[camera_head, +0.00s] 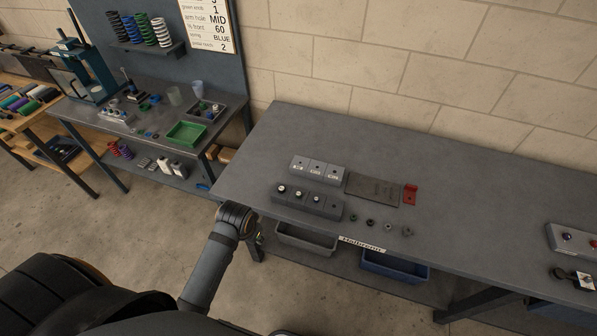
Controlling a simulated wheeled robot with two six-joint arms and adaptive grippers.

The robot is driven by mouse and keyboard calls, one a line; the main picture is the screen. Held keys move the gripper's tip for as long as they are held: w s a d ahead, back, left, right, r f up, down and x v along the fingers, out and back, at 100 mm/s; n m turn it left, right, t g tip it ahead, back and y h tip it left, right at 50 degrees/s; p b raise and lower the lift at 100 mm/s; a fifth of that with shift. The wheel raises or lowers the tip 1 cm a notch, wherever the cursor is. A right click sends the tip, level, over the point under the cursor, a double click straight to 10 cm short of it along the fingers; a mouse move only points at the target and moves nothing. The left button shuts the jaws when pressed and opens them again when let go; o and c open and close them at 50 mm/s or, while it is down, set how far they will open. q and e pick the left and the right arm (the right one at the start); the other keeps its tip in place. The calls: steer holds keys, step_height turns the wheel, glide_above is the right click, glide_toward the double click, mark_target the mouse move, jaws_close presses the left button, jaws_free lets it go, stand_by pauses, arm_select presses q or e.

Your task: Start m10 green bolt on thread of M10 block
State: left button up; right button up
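Three light grey blocks with small white labels stand in a row (315,169) on the grey workbench; the labels are too small to read, so I cannot tell which is the M10 block. A darker grey block row (308,201) stands in front, with small round parts on its top. Several small dark or grey parts (370,222) lie to its right near the front edge; I cannot tell which is the green bolt. My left arm reaches in to the bench's front left edge, but its gripper fingers do not show. My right gripper is not in view.
A dark flat plate (372,189) and a red piece (410,194) lie right of the blocks. A control box (574,241) is at the far right. Grey (306,238) and blue (395,266) bins sit below. The bench's back and middle right are clear.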

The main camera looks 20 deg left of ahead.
arm_select(q)
steer(key=w+d+r+m+g, duration=0.1)
steer(key=w+d, duration=0.1)
steer(key=w, duration=0.5)
steer(key=w+d+r+m+g, duration=0.1)
steer(key=w+d+m, duration=0.1)
steer(key=w, duration=0.5)
step_height(320, 180, up, 3)
steer(key=m+h, duration=0.1)
steer(key=m, duration=0.1)
glide_above(299, 193)
steer(key=shift+f+g, duration=0.2)
steer(key=shift+g, duration=0.2)
steer(key=shift+s+f, duration=0.15)
steer(key=shift+a+f, duration=0.1)
steer(key=shift+f, duration=0.1)
step_height(299, 193, down, 4)
steer(key=b, duration=0.5)
steer(key=shift+f, duration=1.2)
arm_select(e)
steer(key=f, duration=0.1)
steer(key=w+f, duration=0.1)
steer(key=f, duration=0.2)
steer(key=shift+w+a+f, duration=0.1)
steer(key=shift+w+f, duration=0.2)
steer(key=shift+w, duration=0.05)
